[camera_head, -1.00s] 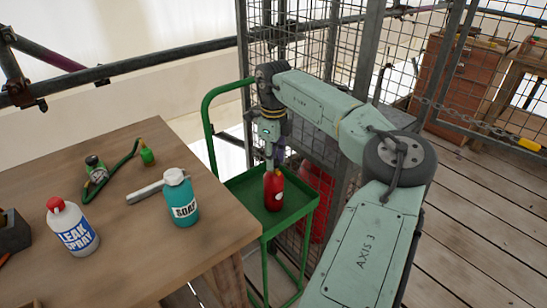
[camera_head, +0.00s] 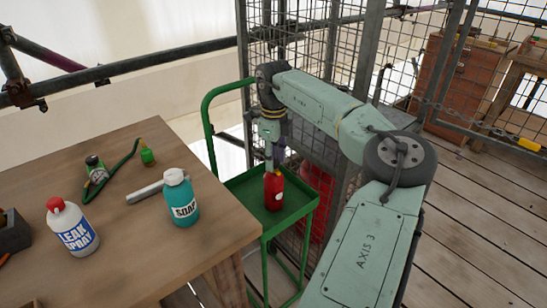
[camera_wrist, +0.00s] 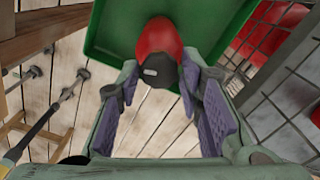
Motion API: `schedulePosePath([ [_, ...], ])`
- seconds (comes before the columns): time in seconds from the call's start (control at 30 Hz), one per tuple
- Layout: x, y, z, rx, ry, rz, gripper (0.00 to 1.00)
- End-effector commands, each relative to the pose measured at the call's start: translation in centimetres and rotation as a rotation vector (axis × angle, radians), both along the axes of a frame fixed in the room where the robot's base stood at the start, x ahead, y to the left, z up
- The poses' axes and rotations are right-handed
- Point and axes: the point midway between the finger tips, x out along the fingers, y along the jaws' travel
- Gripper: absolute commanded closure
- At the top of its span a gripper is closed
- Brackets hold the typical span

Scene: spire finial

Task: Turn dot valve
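No valve marked with a dot can be made out for certain. A small red bottle-like object (camera_head: 273,192) with a pale round mark on its side stands in the green cart's tray (camera_head: 292,221). In the wrist view the red object (camera_wrist: 158,38) has a dark grey end with a small white mark, facing the camera. My gripper (camera_head: 271,160) is just above it. In the wrist view my gripper (camera_wrist: 160,88) is open, with its purple-padded fingers apart to either side below the dark end. Nothing is held between them.
A wooden table (camera_head: 130,240) at left holds a soap bottle (camera_head: 181,198), a leak spray bottle (camera_head: 72,228) and a gauge with a green hose (camera_head: 96,170). A mesh cage (camera_head: 318,40) with a large red cylinder (camera_head: 317,190) stands close behind the cart.

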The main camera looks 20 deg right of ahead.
Motion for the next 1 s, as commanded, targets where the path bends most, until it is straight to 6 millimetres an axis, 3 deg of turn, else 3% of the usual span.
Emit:
schedulePosePath([
  [0.2,0.0,0.0,0.0,0.0,0.0,0.0,0.51],
  [0.57,0.0,0.0,0.6,0.0,-0.001,0.0,0.51],
  [1.0,0.1,0.0,9.1,-0.001,-0.002,-0.001,0.51],
])
